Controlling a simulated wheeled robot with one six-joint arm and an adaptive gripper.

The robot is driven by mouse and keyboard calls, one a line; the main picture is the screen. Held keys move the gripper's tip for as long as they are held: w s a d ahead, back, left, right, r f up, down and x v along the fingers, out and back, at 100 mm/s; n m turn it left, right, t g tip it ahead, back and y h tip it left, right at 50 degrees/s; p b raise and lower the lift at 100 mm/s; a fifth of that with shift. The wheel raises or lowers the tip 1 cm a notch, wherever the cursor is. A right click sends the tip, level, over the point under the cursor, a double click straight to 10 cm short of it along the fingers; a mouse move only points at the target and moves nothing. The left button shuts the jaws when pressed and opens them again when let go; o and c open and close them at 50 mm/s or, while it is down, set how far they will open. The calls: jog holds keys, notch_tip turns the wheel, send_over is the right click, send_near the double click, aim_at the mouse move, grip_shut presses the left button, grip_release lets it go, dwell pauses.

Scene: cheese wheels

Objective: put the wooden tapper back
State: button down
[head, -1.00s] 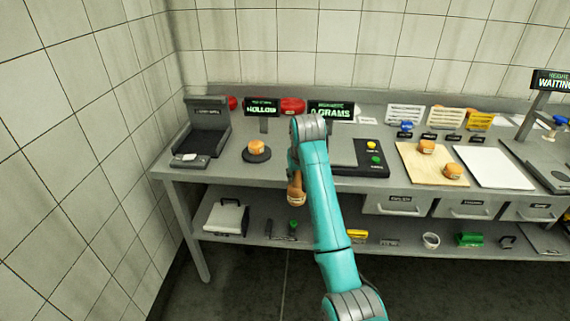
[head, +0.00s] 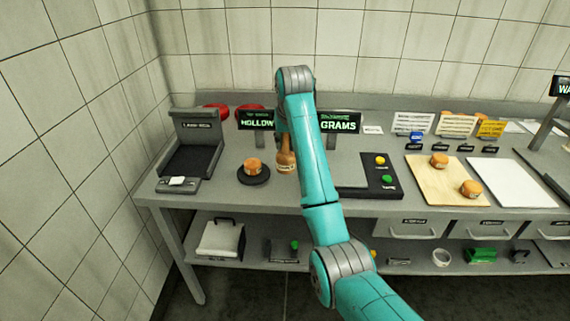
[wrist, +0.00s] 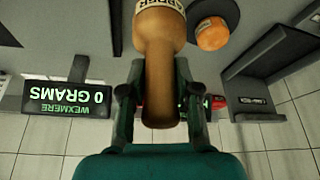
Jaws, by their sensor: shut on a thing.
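The wooden tapper (head: 286,156) is a brown turned piece with a pale lettered label on its thick end. It hangs roughly upright below my gripper, to the right of the small cheese wheel on the black disc in the head view. In the wrist view the tapper (wrist: 160,62) lies between the fingers of my gripper (wrist: 156,92), which is shut on its handle. My arm hides most of the gripper in the head view. I cannot tell whether the tapper's lower end touches the table.
The cheese wheel (head: 253,167) sits on a black disc. A HOLLOW display (head: 256,120) and a GRAMS display (head: 340,122) stand behind. A black button panel (head: 381,176) and a wooden board (head: 437,193) with cheeses lie right. A dark open device (head: 193,145) stands left.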

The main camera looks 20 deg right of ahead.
aim_at(287, 155)
jog(key=shift+f, duration=3.4)
jog(key=shift+f, duration=0.15)
jog(key=c, duration=0.8)
grip_release()
